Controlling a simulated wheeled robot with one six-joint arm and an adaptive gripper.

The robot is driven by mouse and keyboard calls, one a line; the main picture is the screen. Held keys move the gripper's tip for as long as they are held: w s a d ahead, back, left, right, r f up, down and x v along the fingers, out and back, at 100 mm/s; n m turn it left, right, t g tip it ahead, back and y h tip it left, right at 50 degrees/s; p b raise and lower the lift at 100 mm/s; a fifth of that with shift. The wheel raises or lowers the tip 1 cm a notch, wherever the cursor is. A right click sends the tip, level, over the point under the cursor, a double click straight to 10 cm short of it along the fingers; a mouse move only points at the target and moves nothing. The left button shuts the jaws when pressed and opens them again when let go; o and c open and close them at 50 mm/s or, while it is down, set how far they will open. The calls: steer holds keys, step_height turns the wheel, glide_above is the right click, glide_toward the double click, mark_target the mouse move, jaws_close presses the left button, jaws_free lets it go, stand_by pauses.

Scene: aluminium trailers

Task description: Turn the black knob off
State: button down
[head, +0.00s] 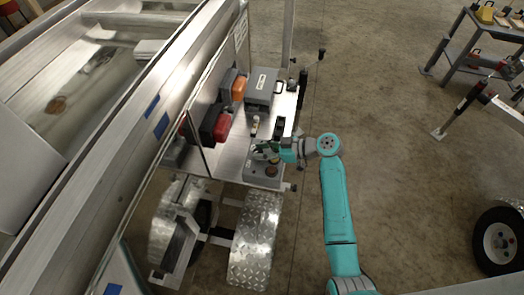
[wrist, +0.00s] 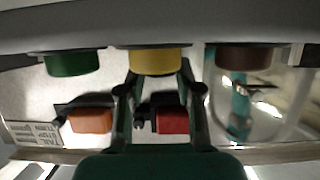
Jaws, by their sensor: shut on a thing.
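My gripper (head: 271,153) is at the grey control box (head: 256,177) on the near end of the trailer's metal shelf. In the wrist view my gripper (wrist: 157,80) has its two fingers on either side of the yellow knob (wrist: 155,62) and is shut on it. A green knob (wrist: 75,64) is to the left. A dark, brownish-black knob (wrist: 250,58) is to the right, apart from the fingers. No knob pointer is legible. In the head view my gripper partly hides the box top.
An orange block (wrist: 90,120) and a red block (wrist: 172,120) show below the knobs. A grey case (head: 262,88), a red-and-black box (head: 216,123) and a small white-topped bottle (head: 255,124) stand on the shelf. A diamond-plate fender (head: 255,240) lies below.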

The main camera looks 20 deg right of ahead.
steer(key=shift+f+g, duration=0.2)
steer(key=shift+g, duration=0.1)
steer(key=c, duration=0.8)
jaws_free()
steer(key=shift+o, duration=0.2)
steer(key=shift+r, duration=0.1)
steer(key=v, duration=1.2)
